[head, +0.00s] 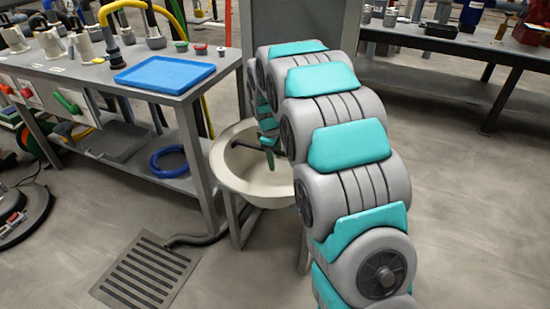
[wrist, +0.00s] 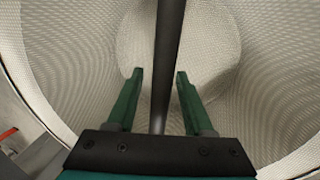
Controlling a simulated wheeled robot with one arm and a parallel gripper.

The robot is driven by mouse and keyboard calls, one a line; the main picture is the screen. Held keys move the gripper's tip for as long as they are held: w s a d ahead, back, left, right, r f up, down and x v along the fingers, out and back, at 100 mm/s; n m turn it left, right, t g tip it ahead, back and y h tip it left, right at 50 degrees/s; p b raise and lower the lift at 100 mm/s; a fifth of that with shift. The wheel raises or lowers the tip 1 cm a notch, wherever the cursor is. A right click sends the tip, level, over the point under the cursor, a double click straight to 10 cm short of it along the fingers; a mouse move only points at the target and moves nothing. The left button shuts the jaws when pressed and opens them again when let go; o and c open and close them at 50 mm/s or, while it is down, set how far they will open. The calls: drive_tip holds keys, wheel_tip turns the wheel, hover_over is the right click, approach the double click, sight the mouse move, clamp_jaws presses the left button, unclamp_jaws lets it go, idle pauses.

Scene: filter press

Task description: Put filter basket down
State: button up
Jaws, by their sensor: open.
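The filter basket is a wide, round, pale vessel (head: 228,178) standing on grey legs beside the workbench. Its inside, with a fine mesh texture, fills most of the wrist view (wrist: 245,100). A dark bar (wrist: 168,45) crosses the basket's opening; part of it shows in the head view (head: 245,144). My gripper (wrist: 160,76) is over the basket with its two green fingers apart, one on each side of the bar. I cannot tell whether either finger touches it. In the head view my arm hides the basket's right side and most of my gripper.
The workbench (head: 218,62) at the left bears a blue tray (head: 165,74), jugs and small caps. A floor grate (head: 140,273) and a hose (head: 195,238) lie in front of the basket. Another bench (head: 460,45) stands at the back right. Floor at right is clear.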

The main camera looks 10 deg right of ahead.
wheel_tip(320, 180, up, 12)
drive_tip(key=s+a, duration=0.1)
drive_tip(key=s, duration=0.1)
drive_tip(key=shift+a+b, duration=0.2)
drive_tip(key=shift+b, duration=0.25)
drive_tip(key=s+f+m+g, duration=0.1)
drive_tip(key=s+m, duration=0.2)
drive_tip(key=s, duration=1.1)
drive_tip(key=s+f+m+g, duration=0.1)
drive_tip(key=s+m, duration=0.3)
drive_tip(key=s, duration=1)
drive_tip(key=s+f+m+g+y, duration=0.1)
drive_tip(key=s+f+m, duration=0.1)
drive_tip(key=s, duration=1.3)
drive_tip(key=shift+f+m+g, duration=0.3)
drive_tip(key=shift+f+m, duration=0.1)
drive_tip(key=shift+m, duration=0.5)
drive_tip(key=shift+a, duration=0.2)
